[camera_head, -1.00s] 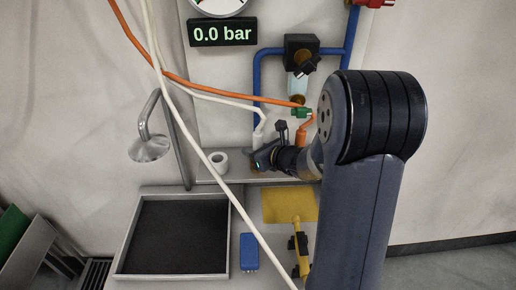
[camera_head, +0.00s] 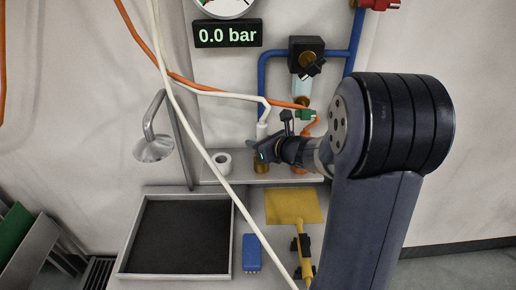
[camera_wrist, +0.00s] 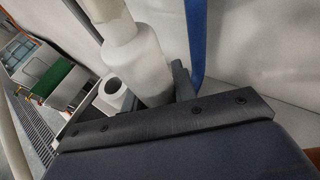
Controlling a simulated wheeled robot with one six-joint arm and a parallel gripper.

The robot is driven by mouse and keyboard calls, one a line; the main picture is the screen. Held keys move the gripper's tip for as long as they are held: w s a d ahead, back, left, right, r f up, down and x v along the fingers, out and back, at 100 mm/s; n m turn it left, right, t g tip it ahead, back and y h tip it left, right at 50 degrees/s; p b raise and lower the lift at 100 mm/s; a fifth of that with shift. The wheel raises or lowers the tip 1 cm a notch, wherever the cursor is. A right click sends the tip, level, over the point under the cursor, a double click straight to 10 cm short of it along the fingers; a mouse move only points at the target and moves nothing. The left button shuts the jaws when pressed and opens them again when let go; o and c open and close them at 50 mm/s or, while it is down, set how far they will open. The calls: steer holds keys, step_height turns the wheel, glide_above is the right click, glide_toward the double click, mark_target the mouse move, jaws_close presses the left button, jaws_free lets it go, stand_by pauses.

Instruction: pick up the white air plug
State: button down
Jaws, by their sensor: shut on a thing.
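The white air plug (camera_head: 262,131) sits at the end of the white hose and stands upright above the shelf. My gripper (camera_head: 264,152) is shut on it, just above a brass fitting (camera_head: 261,166). In the wrist view the white plug (camera_wrist: 135,65) is large and near, with a dark finger (camera_wrist: 181,80) beside its lower right. The other finger is mostly hidden, and so is the plug's lower end.
A white ring-shaped piece (camera_head: 222,161) stands on the shelf left of my gripper. The white hose (camera_head: 206,151) crosses in front of the bench. A black-floored tray (camera_head: 125,243), blue block (camera_head: 251,252) and yellow tool (camera_head: 304,250) lie below. A blue pipe (camera_head: 262,85) rises behind.

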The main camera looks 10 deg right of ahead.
mark_target(258, 131)
step_height(258, 131, up, 4)
steer(key=shift+f, duration=0.1)
steer(key=s+d+b, duration=0.1)
steer(key=s+d, duration=0.3)
steer(key=s, duration=0.4)
steer(key=s+d+b, duration=0.1)
steer(key=s+d, duration=0.3)
steer(key=s, duration=0.4)
steer(key=shift+f, duration=0.15)
